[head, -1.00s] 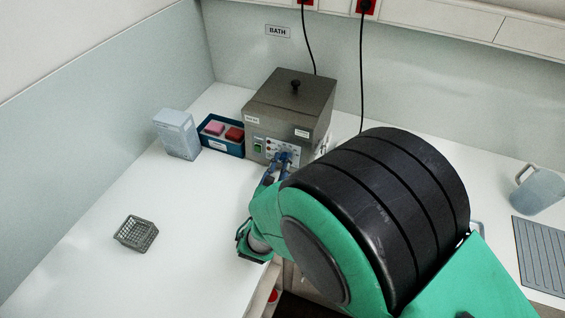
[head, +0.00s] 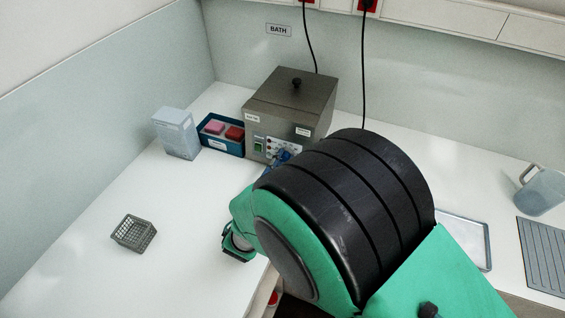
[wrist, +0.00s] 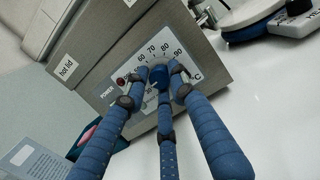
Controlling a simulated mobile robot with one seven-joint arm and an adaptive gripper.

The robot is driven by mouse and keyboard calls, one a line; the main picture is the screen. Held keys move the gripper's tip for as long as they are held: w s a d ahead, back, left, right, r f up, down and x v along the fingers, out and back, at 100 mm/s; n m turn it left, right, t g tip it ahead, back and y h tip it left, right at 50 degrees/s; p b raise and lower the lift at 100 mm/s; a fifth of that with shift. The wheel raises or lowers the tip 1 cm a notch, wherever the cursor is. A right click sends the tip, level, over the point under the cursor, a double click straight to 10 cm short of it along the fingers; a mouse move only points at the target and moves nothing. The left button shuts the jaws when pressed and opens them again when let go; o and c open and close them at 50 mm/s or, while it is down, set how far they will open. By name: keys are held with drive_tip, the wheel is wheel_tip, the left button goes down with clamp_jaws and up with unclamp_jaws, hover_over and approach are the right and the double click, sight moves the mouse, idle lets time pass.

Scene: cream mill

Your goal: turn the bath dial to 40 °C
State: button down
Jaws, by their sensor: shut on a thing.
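The bath (head: 291,103) is a grey metal box with a black-knobbed lid, standing at the back of the worktop under a "BATH" sign. Its dial (wrist: 158,74) is a blue knob on the front panel; the wrist view shows scale numbers 60, 70, 80 and 90 around it. My gripper (wrist: 157,86) has blue fingers and is shut on the dial. In the head view my gripper (head: 281,157) is at the panel, partly hidden by my arm. The dial's pointer and the lower scale numbers are hidden or too small to read.
Left of the bath are a blue tray (head: 211,143) with pink and red blocks and a pale grey box (head: 177,133). A small grey basket (head: 134,233) sits at front left. A jug (head: 541,190) stands far right. A cord (head: 363,75) hangs behind.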

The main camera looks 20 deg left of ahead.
drive_tip(key=shift+w+a+r+m+h, duration=0.1)
drive_tip(key=shift+r+m+h, duration=0.2)
drive_tip(key=shift+m, duration=0.7)
drive_tip(key=shift+r+m+h, duration=0.1)
drive_tip(key=shift+m+h, duration=0.3)
drive_tip(key=shift+m, duration=0.6)
drive_tip(key=c, duration=1.5)
unclamp_jaws()
drive_tip(key=shift+f, duration=0.2)
drive_tip(key=shift+s, duration=0.2)
drive_tip(key=shift+s+a+f, duration=0.1)
drive_tip(key=shift+s, duration=1.85)
drive_tip(key=shift+s+a+f, duration=0.1)
drive_tip(key=shift+s+f, duration=0.05)
drive_tip(key=shift+s, duration=1.8)
drive_tip(key=shift+s+a+f, duration=0.1)
drive_tip(key=shift+s, duration=1.85)
